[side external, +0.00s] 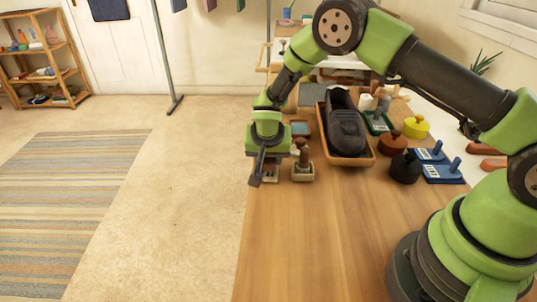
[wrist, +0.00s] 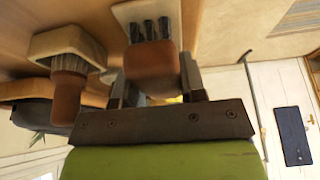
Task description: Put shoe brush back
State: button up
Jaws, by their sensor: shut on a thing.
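My gripper (side external: 264,170) is low at the table's left edge in the side view. In the wrist view my gripper (wrist: 154,74) is shut on the shoe brush (wrist: 152,58), a brown rounded piece with dark bristle tufts. The bristles point at a pale beige base (wrist: 128,14) just beyond them; I cannot tell whether they touch it. In the side view the fingers mostly hide the brush, and part of the beige base (side external: 271,178) shows beside them.
A similar brown-knobbed brush on a beige base (side external: 303,172) stands close on the right. Behind it are a wooden tray (side external: 367,161) with a black shoe (side external: 346,125), tins and blue-based items (side external: 443,173). The table front (side external: 310,245) is clear.

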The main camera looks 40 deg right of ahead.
jog(key=shift+f, duration=0.35)
jog(key=o, duration=1.1)
jog(key=v, duration=0.9)
jog(key=shift+r, duration=0.2)
jog(key=s+d+r+n+t+y, duration=0.1)
jog(key=s+r, duration=0.4)
jog(key=r, duration=0.3)
jog(key=s+d+r+y, duration=0.1)
jog(key=s+r, duration=0.4)
jog(key=r, duration=0.3)
jog(key=s+r+n+t+y, duration=0.1)
jog(key=s, duration=0.3)
jog(key=s+a+r+n+t+y, duration=0.1)
jog(key=s+r, duration=0.1)
jog(key=s, duration=0.3)
jog(key=s+r+n+t+y, duration=0.1)
jog(key=s+r+n, duration=0.1)
jog(key=s, duration=0.3)
jog(key=shift+s+a+r, duration=0.15)
jog(key=shift+s+a, duration=0.05)
jog(key=shift+a, duration=0.05)
